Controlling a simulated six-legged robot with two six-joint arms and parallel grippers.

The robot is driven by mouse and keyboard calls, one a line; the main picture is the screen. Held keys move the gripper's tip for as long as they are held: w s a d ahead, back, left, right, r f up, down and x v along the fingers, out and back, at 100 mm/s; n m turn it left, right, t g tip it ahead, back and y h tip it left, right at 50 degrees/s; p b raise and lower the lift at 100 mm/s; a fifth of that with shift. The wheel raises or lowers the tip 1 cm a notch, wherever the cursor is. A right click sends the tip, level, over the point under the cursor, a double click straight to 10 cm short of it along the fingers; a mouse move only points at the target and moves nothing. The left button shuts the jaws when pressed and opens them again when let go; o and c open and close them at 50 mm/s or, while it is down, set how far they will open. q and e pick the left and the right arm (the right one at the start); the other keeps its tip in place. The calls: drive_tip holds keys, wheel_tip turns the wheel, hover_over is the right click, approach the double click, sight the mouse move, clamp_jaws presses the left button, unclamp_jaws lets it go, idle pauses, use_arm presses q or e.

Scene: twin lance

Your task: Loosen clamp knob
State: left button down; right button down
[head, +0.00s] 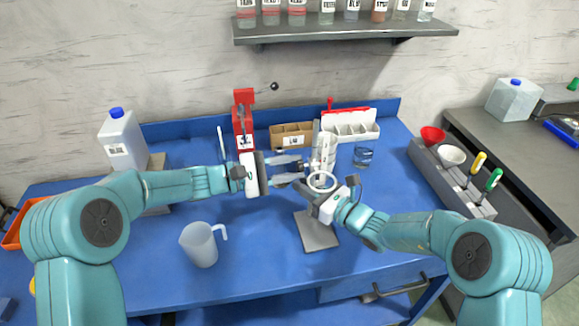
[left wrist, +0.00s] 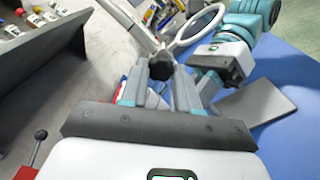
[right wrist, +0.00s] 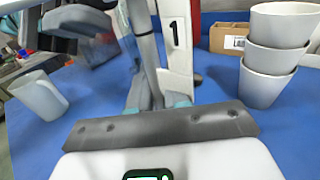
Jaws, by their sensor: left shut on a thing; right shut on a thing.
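A lab stand has a grey base plate (head: 317,231) on the blue bench, a thin upright rod (left wrist: 128,22) and a pale ring (head: 322,182). The black clamp knob (left wrist: 161,66) shows in the left wrist view at the tips of my left gripper (left wrist: 165,82). My left gripper (head: 301,166) is shut on the knob, coming in from the left. My right gripper (head: 308,188) comes in from the right, just below the clamp. It is shut on what appears to be the stand's rod; the contact is partly hidden by the fingers (right wrist: 146,96).
A translucent pitcher (head: 200,245) stands front left. Stacked white cups (right wrist: 275,55), a cardboard box (head: 291,135), a white tray (head: 352,128), a glass of blue liquid (head: 363,156) and a red device (head: 243,105) stand behind. The bench front right of the base plate is clear.

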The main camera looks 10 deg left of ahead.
idle(0.5)
use_arm(q)
drive_tip(key=c, duration=1.1)
unclamp_jaws()
drive_tip(key=v, duration=0.7)
drive_tip(key=shift+a, duration=0.3)
drive_tip(key=shift+s, duration=0.1)
use_arm(e)
drive_tip(key=c, duration=1)
unclamp_jaws()
